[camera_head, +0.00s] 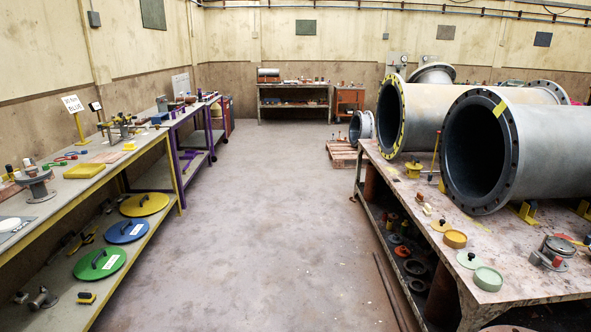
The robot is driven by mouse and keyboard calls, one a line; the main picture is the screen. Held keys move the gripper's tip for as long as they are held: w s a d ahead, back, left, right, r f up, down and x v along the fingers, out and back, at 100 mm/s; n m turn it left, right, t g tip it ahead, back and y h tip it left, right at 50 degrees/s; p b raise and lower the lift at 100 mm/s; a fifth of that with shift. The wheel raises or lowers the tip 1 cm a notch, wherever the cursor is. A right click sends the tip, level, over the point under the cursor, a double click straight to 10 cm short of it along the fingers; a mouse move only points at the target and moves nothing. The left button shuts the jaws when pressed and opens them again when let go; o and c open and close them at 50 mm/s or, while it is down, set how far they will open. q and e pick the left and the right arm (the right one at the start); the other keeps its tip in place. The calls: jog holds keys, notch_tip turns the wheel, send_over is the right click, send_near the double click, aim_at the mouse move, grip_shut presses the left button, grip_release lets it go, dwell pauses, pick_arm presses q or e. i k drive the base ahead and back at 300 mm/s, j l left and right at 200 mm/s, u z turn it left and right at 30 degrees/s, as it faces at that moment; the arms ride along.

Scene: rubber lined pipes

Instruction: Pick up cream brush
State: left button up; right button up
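I cannot clearly make out a cream brush. A small cream-coloured item (427,209) lies at the left edge of the right-hand workbench (500,245), and it is too small to tell whether it is a brush. Neither of my grippers is in view.
Large flanged pipes (480,150) lie on the right-hand bench, with tubs, such as a pale green one (488,278), in front. The left bench (95,180) holds tools and a yellow tray (84,171), with coloured lids (100,262) below. The floor (260,200) between is clear.

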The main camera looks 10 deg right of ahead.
aim_at(427, 211)
jog(key=i+z, duration=0.25)
jog(key=i, duration=0.45)
jog(key=i+z, duration=0.25)
jog(key=i, duration=0.4)
jog(key=i+z, duration=0.4)
jog(key=i, duration=0.2)
jog(key=i+z, duration=0.4)
jog(key=i, duration=0.2)
jog(key=i+l, duration=0.2)
jog(key=i, duration=0.2)
jog(key=i+l+z, duration=0.1)
jog(key=i, duration=0.8)
jog(key=l, duration=0.1)
